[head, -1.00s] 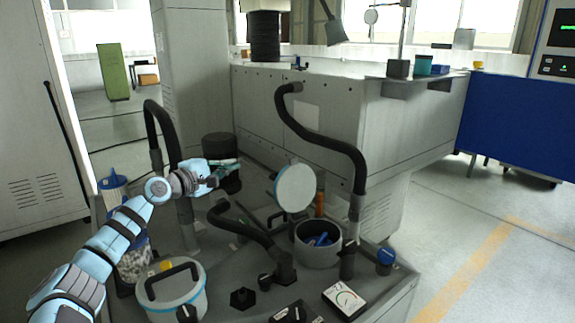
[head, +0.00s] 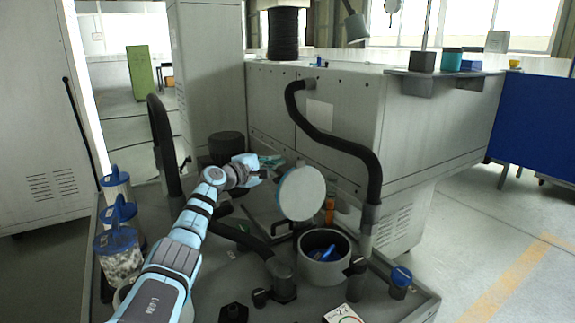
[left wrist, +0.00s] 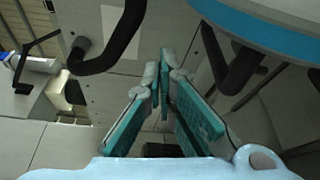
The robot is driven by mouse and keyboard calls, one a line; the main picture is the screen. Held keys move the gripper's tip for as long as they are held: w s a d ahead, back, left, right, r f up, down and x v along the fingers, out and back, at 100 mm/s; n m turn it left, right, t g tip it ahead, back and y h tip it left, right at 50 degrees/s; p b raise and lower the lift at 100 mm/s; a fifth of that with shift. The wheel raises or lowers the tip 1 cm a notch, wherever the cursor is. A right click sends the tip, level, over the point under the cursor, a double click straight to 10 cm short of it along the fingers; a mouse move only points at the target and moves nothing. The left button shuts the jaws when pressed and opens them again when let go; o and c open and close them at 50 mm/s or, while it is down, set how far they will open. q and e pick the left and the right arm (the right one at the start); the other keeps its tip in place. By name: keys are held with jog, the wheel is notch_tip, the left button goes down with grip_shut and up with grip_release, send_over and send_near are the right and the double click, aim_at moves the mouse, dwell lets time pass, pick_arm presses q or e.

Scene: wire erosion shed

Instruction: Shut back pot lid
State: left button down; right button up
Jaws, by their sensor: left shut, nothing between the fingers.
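The back pot (head: 323,271) is a grey round pot with blue things inside. Its lid (head: 302,193), a pale disc with a blue rim, stands open, nearly upright above the pot's back left. My left gripper (head: 274,161) is behind the lid at its upper left, with its teal fingers shut and empty. In the left wrist view the shut fingertips (left wrist: 163,62) are left of the blue-rimmed lid (left wrist: 285,28), apart from it. A dark handle-like bar (left wrist: 238,72) shows below the lid there. My right gripper is not in view.
A thick black hose (head: 345,145) arches right of the lid, and another lies low (head: 240,236) left of the pot. Jars with blue lids (head: 118,247) stand at the left. A blue-capped cup (head: 400,281) is right of the pot. A large grey machine (head: 340,100) is behind.

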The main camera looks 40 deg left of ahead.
pick_arm(q)
jog(key=shift+w+d, duration=0.1)
jog(key=shift+w, duration=0.55)
jog(key=shift+w+d, duration=0.1)
jog(key=shift+d, duration=0.2)
jog(key=d, duration=0.2)
jog(key=s+d+p, duration=0.1)
jog(key=shift+d+r, duration=0.15)
jog(key=shift+r, duration=0.25)
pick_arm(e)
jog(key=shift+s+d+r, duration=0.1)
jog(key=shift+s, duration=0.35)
